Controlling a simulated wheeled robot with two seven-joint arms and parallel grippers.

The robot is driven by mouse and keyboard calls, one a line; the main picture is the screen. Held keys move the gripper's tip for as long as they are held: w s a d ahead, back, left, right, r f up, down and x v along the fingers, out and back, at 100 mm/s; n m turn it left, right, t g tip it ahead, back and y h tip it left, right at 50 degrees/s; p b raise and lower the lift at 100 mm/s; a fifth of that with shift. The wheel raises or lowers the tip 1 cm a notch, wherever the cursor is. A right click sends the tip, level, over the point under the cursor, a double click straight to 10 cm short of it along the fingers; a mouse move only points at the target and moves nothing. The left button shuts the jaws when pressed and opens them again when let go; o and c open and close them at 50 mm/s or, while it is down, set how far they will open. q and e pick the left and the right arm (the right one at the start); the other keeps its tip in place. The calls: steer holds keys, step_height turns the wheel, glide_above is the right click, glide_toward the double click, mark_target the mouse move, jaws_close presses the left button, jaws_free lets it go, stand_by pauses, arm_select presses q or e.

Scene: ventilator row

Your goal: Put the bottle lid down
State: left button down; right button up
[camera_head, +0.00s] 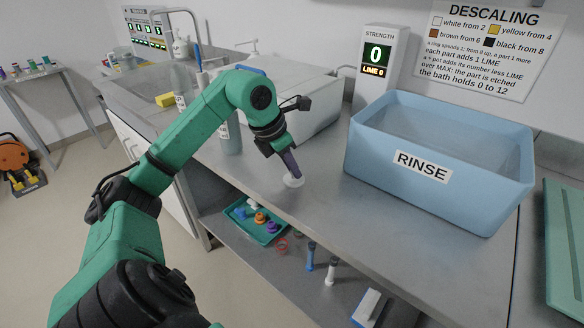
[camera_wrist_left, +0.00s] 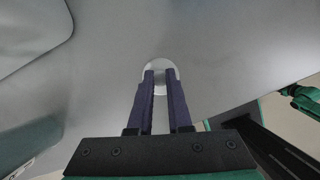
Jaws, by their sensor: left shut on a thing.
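The bottle lid (camera_head: 293,182) is a small white round piece at the fingertips of my left gripper (camera_head: 291,170). It is low over the bare metal counter (camera_head: 325,190) or touching it; I cannot tell which. In the left wrist view, the lid (camera_wrist_left: 159,62) shows as a pale disc between and beyond the two dark fingers of the left gripper (camera_wrist_left: 160,75), which is shut on it. A grey bottle (camera_head: 231,138) stands upright on the counter behind my left forearm, partly hidden by it. My right gripper is not in view.
A blue RINSE tub (camera_head: 440,190) stands to the right of the lid. A large pale box (camera_head: 310,110) and the strength display (camera_head: 377,60) are behind. A green tray with small coloured parts (camera_head: 236,224) is on the lower shelf. The counter around the lid is clear.

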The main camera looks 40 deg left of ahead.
arm_select(q)
steer(key=c, duration=0.8)
jaws_free()
steer(key=shift+f, duration=0.1)
steer(key=shift+c, duration=0.2)
steer(key=shift+r+p, duration=0.35)
steer(key=v, duration=1.1)
steer(key=shift+s+r+p, duration=0.2)
steer(key=shift+r+p, duration=0.1)
